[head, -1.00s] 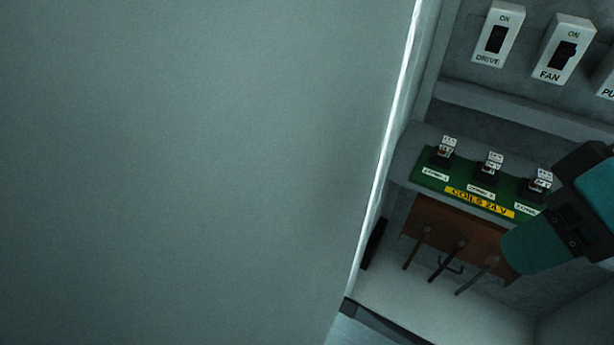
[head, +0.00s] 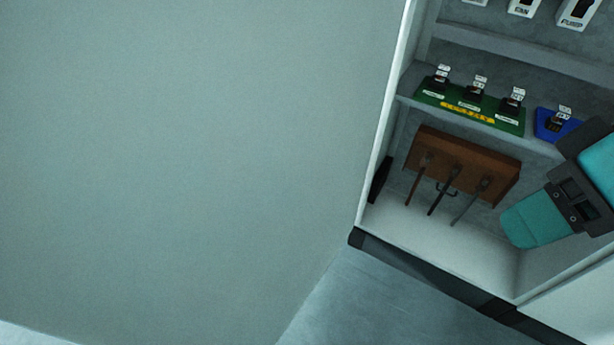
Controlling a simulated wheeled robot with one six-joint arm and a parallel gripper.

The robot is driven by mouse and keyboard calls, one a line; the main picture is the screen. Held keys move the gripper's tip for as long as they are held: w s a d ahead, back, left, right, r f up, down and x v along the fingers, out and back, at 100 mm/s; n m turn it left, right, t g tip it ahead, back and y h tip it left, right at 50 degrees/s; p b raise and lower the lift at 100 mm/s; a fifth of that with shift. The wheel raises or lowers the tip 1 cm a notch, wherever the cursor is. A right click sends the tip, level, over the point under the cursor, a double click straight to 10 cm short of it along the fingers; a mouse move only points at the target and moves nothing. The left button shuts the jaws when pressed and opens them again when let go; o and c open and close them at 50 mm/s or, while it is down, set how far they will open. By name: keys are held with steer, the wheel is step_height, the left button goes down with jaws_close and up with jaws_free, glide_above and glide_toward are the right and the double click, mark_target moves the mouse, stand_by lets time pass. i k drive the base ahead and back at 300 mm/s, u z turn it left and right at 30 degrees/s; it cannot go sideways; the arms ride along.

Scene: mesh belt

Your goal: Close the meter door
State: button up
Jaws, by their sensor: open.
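A large plain grey panel (head: 190,170) fills the left of the head view. Its right edge meets the left side of an open cabinet, and I cannot tell whether it is the meter door or the cabinet's side wall. No label, handle or meter shows on it. Part of my arm (head: 535,220), teal and dark, reaches in from the right in front of the cabinet's lower right part. No gripper fingers can be made out. I see no contact between the arm and the panel.
The cabinet holds white switch boxes (head: 524,6) at the top. Its shelf (head: 408,86) carries a green board (head: 455,108) and a blue block (head: 547,127). Below is a brown board (head: 465,155) with several dark levers. Grey floor (head: 400,300) lies clear before the cabinet's dark base (head: 435,275).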

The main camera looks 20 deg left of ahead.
mark_target(173, 171)
steer(key=k, duration=0.15)
steer(key=z, duration=1.95)
steer(key=k, duration=2.2)
steer(key=u, duration=1.4)
